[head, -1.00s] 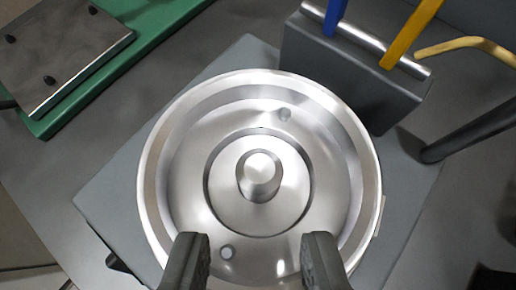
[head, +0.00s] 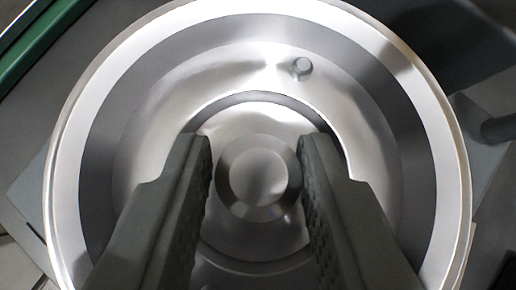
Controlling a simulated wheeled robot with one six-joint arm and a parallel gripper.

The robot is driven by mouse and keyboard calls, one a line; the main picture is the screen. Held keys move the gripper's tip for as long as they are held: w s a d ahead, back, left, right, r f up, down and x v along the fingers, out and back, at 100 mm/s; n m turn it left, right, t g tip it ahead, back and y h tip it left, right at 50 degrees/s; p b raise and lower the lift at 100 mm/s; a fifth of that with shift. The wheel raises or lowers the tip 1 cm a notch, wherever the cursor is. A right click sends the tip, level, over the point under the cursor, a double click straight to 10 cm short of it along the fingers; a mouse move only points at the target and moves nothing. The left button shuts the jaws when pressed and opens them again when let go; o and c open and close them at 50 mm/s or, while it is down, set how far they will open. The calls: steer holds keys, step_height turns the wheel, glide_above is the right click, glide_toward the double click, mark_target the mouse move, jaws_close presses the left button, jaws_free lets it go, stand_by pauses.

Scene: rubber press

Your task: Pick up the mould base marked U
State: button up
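A round, shiny silver metal dish, which looks like the mould base (head: 130,75), fills most of the head view. It has a raised rim, a ring groove and a short round knob (head: 258,178) at its centre. No U mark can be made out. My gripper (head: 255,150) is open over the dish. Its two dark fingers are on either side of the knob, with a gap visible on each side. The fingers hide part of the dish's lower half.
The dish rests on a grey plate (head: 28,190), seen at the left edge. A green edge (head: 30,45) shows at the top left. Dark equipment (head: 450,45) and a dark bar stand at the right, close to the rim.

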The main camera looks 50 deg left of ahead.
jaws_close()
steer(key=shift+r, duration=0.1)
stand_by(1.1)
